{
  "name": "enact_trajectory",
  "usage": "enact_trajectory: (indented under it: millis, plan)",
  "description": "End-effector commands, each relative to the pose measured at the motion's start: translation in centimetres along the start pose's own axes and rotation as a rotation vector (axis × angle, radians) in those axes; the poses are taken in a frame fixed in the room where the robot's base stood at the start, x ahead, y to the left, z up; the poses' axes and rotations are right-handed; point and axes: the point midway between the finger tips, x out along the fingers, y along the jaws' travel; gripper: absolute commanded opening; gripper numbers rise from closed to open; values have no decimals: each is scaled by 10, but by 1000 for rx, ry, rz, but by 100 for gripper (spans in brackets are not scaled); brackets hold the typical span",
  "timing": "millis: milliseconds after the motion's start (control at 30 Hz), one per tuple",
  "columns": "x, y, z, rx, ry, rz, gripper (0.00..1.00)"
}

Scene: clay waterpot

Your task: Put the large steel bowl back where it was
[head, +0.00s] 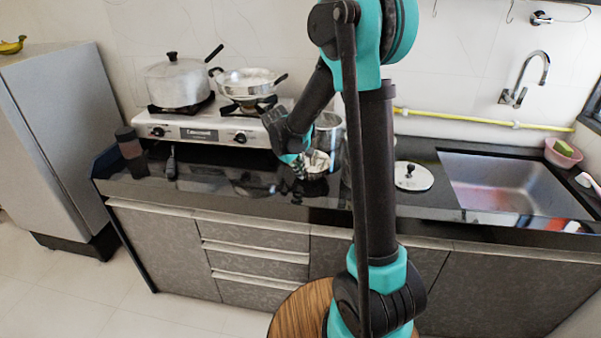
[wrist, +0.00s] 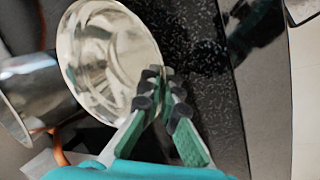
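The steel bowl (wrist: 100,55) is shiny and wide. In the wrist view its open inside faces the camera at the upper left. In the head view the bowl (head: 317,162) is at the counter's middle, partly behind my arm. My gripper (wrist: 161,80) has its fingertips close together at the bowl's right rim, with the rim seeming to lie between them. In the head view my gripper (head: 300,172) is at the bowl's left side, its fingertips hard to make out. I cannot tell whether the bowl touches the counter.
A tall steel pot (head: 328,130) stands behind the bowl. The stove (head: 205,128) carries a lidded pot (head: 178,82) and a steel pan (head: 247,80) at the left. A white lid (head: 413,177) and the sink (head: 510,182) are to the right. The dark counter (head: 225,190) has bare room in front.

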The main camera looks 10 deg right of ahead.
Motion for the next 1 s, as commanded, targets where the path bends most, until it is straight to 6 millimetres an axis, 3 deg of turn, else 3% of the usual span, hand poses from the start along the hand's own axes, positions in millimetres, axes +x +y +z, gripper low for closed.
enact_trajectory:
  millis: [200,400,767,1000]
  plan:
    - [4,-1,0,0,0,0,0]
    - [3,-1,0,0,0,0,26]
    - [0,0,0,0,0,0,26]
    - [-33,0,1,-1,0,0,26]
